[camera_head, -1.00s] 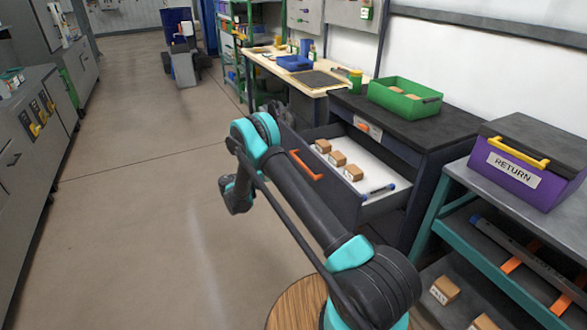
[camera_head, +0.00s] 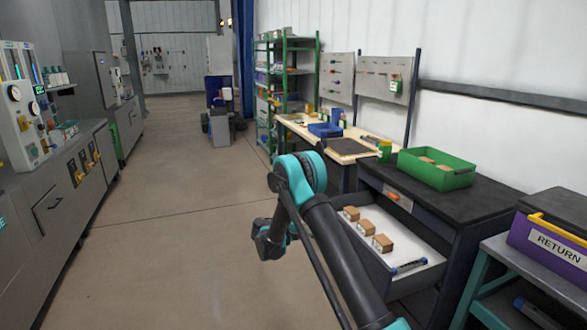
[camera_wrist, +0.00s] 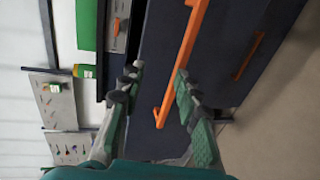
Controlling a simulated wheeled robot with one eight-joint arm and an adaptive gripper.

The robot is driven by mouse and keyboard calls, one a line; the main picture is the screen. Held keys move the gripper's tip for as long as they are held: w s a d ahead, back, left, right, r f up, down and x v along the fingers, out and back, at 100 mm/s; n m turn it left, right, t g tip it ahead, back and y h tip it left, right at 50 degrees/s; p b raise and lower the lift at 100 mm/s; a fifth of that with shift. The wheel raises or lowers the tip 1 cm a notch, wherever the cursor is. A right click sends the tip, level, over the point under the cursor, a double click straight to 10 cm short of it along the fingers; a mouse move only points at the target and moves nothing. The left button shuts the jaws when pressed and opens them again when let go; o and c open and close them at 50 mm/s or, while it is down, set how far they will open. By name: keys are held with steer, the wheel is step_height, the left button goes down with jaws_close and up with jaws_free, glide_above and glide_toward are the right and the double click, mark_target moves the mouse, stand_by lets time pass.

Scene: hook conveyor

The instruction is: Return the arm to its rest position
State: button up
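My arm reaches forward from the bottom of the head view, its wrist end (camera_head: 268,243) bent down over the floor, left of the open drawer (camera_head: 432,268). The fingers are not clear there. In the wrist view my gripper (camera_wrist: 158,82) has its two fingers spread wide. The orange drawer handle (camera_wrist: 182,65) shows in the gap between them, on a dark drawer front. Nothing is seen held. I cannot tell how far the fingers are from the handle.
The drawer holds several small brown boxes (camera_head: 367,228) and a blue-ended tool (camera_head: 409,266). A green bin (camera_head: 437,172) stands on the cabinet top. A purple RETURN box (camera_head: 548,244) is at right. The floor (camera_head: 170,250) left of my arm is clear.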

steer(key=s+d+r+m+g+y, duration=0.1)
steer(key=s+d+r+y, duration=0.25)
steer(key=s+d, duration=0.35)
steer(key=s+d+r+g+y, duration=0.1)
steer(key=s+d+r+y, duration=0.3)
steer(key=s, duration=0.4)
steer(key=s+a+m+y, duration=0.1)
steer(key=s+y, duration=0.2)
steer(key=s, duration=1)
steer(key=s+a+f+m+t+y, duration=0.1)
steer(key=s+y, duration=0.3)
steer(key=s, duration=0.9)
steer(key=shift+a+f+m, duration=0.2)
steer(key=shift+a+m, duration=0.25)
steer(key=shift+m, duration=0.15)
